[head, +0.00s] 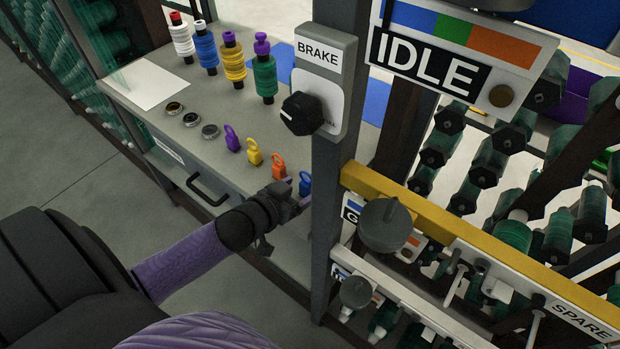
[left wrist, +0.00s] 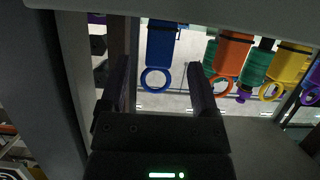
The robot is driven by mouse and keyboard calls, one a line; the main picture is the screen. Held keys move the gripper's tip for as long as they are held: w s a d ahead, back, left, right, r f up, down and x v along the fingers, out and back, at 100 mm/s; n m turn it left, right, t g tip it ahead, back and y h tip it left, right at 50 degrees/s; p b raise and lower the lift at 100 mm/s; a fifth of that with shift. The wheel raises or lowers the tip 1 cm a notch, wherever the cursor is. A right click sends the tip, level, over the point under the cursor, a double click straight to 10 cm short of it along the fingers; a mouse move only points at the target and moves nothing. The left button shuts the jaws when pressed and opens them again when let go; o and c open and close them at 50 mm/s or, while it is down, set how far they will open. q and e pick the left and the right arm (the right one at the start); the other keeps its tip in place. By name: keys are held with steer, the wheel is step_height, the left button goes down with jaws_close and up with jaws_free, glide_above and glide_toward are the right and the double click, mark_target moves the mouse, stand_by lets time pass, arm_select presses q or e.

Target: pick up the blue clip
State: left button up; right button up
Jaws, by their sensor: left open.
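The blue clip (head: 305,184) stands on the grey bench top at the right end of a row of clips, close to the dark post. My left gripper (head: 296,199) is at the bench edge, just in front of the blue clip; its fingers are partly hard to make out in the head view. In the left wrist view the blue clip (left wrist: 163,45) shows with its ring between the two open fingers (left wrist: 158,75). I cannot tell whether either finger touches it. My right gripper is not in view.
Orange (head: 278,166), yellow (head: 254,153) and purple (head: 232,139) clips stand left of the blue one. Thread spools (head: 206,48) stand at the back. The upright post (head: 335,190) with the brake knob (head: 301,114) rises close right of my gripper. A drawer handle (head: 207,190) juts out in front.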

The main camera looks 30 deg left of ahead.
mark_target(303, 187)
arm_select(q)
steer(key=b+x, duration=0.2)
steer(key=x, duration=0.3)
steer(key=shift+r, duration=0.1)
steer(key=shift+w, duration=0.2)
steer(key=shift+r, duration=0.1)
steer(key=shift+c, duration=0.2)
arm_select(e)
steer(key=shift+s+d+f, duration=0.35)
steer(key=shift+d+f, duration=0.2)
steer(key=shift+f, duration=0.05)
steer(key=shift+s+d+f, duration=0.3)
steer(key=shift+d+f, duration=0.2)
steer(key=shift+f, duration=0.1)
arm_select(q)
steer(key=c, duration=0.9)
jaws_close()
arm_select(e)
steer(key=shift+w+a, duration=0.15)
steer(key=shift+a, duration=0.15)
